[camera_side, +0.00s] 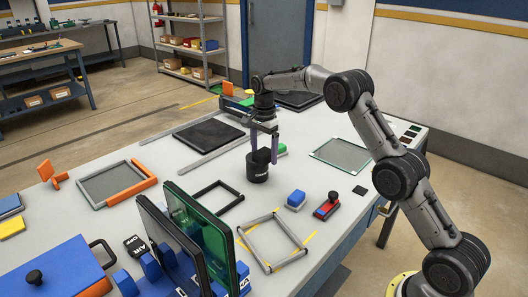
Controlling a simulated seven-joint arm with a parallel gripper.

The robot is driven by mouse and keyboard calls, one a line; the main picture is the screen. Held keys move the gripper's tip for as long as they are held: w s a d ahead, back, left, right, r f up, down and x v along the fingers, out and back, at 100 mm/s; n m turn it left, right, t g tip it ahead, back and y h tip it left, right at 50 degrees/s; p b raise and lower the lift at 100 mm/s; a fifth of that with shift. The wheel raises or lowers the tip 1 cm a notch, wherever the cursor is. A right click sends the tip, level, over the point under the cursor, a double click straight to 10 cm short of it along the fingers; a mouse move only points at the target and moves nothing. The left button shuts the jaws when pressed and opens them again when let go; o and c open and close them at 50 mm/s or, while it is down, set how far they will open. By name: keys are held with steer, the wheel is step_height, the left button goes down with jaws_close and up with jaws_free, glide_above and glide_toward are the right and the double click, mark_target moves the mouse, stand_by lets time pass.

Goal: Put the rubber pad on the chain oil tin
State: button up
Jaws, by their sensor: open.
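The chain oil tin (258,175) looks to be the black cylinder with white lettering near the middle of the bench. My gripper (264,148) points straight down over it, with its two fingers apart at the tin's top. A dark shape shows between the fingers at the tin's top; I cannot tell whether it is the pad or part of the tin. A small flat black square (360,190) lies on the bench at the right and may be the rubber pad. A larger black slab (209,135) lies behind the tin to the left.
A black open frame (217,200) lies left of the tin, and a grey frame (272,242) in front. A blue block (296,199) and a red-and-blue item (327,207) stand to the right. Upright dark panels (200,235) fill the front left. A mesh panel (341,154) lies behind right.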

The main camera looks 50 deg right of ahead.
mark_target(264, 152)
step_height(264, 152, up, 11)
steer(key=s+a+r+n+t, duration=0.1)
steer(key=s+a+r+n, duration=0.4)
steer(key=s, duration=0.4)
steer(key=s+a+r+n+t, duration=0.2)
steer(key=s+a+r+n, duration=0.15)
steer(key=s+r, duration=0.5)
steer(key=s+a+f+n+t, duration=0.1)
steer(key=s+f+n, duration=0.3)
steer(key=s, duration=0.7)
steer(key=s+a+f+n+t, duration=0.1)
steer(key=s+f+n, duration=0.4)
steer(key=s, duration=0.7)
step_height(264, 152, down, 2)
steer(key=shift+a+f+t, duration=0.1)
steer(key=shift+a+t, duration=0.2)
steer(key=shift+a, duration=0.45)
steer(key=shift+n, duration=0.25)
